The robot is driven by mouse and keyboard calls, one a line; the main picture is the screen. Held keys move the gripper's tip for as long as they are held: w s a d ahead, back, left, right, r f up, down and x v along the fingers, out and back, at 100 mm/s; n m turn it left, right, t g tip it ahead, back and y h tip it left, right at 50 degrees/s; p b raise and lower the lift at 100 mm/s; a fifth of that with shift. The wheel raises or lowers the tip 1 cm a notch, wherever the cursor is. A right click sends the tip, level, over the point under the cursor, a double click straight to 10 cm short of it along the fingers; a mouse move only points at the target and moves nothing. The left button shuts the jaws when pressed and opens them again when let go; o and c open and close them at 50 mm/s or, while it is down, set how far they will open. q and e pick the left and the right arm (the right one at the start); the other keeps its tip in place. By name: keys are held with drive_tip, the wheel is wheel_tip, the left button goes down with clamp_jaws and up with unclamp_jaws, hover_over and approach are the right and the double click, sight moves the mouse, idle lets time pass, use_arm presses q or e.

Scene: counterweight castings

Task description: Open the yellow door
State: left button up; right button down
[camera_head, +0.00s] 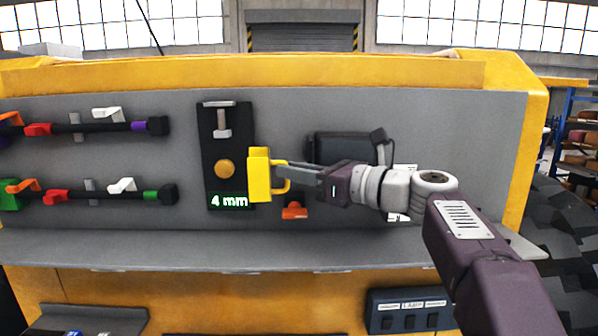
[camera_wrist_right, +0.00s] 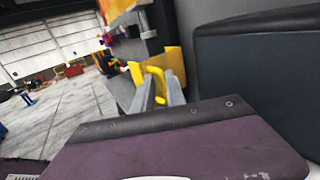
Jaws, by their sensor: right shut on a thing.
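The yellow door (camera_head: 259,188) is a small panel at the right edge of a dark upright panel (camera_head: 225,125). It seems to stand out from that panel, showing an angled face and edge. Its yellow loop handle (camera_head: 284,188) is on the right side. My right gripper (camera_head: 285,172) comes in from the right and is shut on the handle. In the right wrist view the two fingers (camera_wrist_right: 156,92) close around the yellow handle (camera_wrist_right: 155,72), with the door (camera_wrist_right: 174,62) behind. My left gripper is not in view.
The dark panel carries an orange round knob (camera_head: 225,169) and a "4 mm" display (camera_head: 229,201). A dark box (camera_head: 340,147) sits behind my right wrist. An orange part (camera_head: 294,212) is below the gripper. Rods with coloured clamps (camera_head: 110,127) line the left.

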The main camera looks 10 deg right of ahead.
drive_tip(key=shift+a+r, duration=0.1)
drive_tip(key=shift+r, duration=0.15)
drive_tip(key=c, duration=1.7)
unclamp_jaws()
drive_tip(key=shift+o, duration=0.8)
drive_tip(key=shift+w+a+f, duration=0.2)
drive_tip(key=shift+w+a, duration=0.15)
drive_tip(key=shift+w, duration=0.05)
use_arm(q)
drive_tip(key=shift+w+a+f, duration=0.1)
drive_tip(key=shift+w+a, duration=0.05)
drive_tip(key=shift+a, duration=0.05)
use_arm(e)
drive_tip(key=shift+s+d+f, duration=0.1)
drive_tip(key=shift+d+f, duration=0.05)
